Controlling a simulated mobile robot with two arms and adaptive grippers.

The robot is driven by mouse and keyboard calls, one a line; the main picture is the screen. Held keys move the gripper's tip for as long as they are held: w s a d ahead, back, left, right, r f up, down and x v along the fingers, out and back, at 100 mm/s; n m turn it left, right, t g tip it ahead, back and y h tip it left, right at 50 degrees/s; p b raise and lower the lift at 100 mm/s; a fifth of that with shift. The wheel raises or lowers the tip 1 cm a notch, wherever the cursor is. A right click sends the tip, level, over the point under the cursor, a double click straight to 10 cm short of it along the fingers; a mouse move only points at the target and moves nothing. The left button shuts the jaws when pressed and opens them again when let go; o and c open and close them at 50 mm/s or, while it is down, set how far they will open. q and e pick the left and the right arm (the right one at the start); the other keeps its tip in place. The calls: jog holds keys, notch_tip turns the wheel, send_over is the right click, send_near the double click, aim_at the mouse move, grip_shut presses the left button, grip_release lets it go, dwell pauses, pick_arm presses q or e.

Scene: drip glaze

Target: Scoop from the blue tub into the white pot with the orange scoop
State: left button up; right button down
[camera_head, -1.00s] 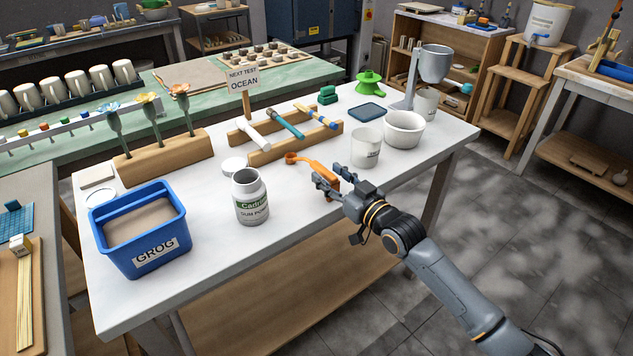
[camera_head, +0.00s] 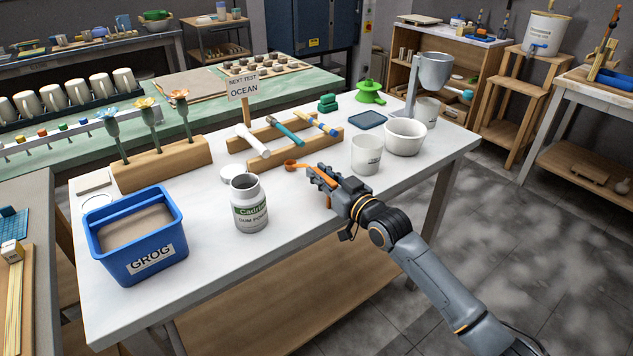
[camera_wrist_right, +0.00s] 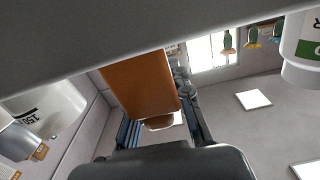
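The blue tub (camera_head: 137,265), marked GROG, stands at the table's left end, filled with beige material. A white pot (camera_head: 404,137) stands at the right, behind a white beaker (camera_head: 365,155). My left gripper is out of view.
A labelled jar (camera_head: 249,210) stands between the tub and scoop. A wooden tool rack (camera_head: 290,148) and flower stand (camera_head: 163,165) are behind. A steel funnel cup (camera_head: 434,72) on a stand rises behind the pot. The front strip of table is mostly clear.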

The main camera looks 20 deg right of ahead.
jog(key=shift+r, duration=0.15)
notch_tip(320, 180, up, 8)
jog(key=p, duration=0.8)
jog(key=shift+r, duration=0.2)
jog(key=shift+f, duration=0.1)
dwell(0.4)
